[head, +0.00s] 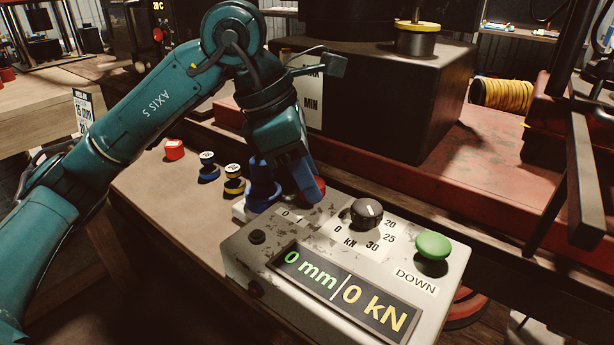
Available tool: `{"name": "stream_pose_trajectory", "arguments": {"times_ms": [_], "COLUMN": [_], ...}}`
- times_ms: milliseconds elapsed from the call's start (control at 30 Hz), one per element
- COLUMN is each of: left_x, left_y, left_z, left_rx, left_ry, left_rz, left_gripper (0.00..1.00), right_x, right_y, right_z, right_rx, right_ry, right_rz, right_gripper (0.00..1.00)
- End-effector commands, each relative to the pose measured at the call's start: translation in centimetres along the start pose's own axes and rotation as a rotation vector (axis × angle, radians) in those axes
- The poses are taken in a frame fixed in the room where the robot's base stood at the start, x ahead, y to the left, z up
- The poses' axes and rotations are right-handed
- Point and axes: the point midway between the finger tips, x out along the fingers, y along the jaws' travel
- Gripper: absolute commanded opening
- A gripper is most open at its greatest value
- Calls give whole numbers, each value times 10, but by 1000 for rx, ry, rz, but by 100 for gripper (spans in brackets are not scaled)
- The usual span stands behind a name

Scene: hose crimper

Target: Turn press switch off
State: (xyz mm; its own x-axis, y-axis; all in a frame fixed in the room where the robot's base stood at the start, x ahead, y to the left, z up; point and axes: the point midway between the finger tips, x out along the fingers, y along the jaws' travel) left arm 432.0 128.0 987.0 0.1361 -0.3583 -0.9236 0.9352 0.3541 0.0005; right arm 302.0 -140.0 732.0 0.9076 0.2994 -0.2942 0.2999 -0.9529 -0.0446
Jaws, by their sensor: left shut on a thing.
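The grey press control box (240,262) stands on the bench in the head view, with a worn top. My left gripper (304,188) reaches down over its back left corner. Its blue fingers are shut on a red switch (318,190), which shows only in part. A small label reading "0" (287,214) lies beside it. The rest of the switch and its setting are hidden. The box's display (345,291) is lit and reads 0 mm and 0 kN. My right gripper is out of view.
A black dial (367,213) and a green DOWN button (433,246) sit on the box, right of the gripper. Small blue, yellow and red pieces (208,168) stand on the bench to the left. A dark press housing (400,105) rises behind.

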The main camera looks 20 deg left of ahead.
Motion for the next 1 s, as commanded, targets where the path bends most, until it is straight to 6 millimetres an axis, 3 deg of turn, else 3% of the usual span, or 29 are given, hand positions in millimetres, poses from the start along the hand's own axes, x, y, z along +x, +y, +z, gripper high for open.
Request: {"name": "stream_pose_trajectory", "arguments": {"times_ms": [600, 1000], "left_x": [1, 1], "left_y": [-3, -4], "left_z": [0, 1], "left_rx": [-526, -750], "left_ry": [1, 2], "left_rz": [222, 313], "left_gripper": [11, 11], "right_x": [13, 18], "right_y": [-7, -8], "right_z": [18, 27], "right_rx": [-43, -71], "right_ry": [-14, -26], "right_rz": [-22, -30], "right_gripper": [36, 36]}}
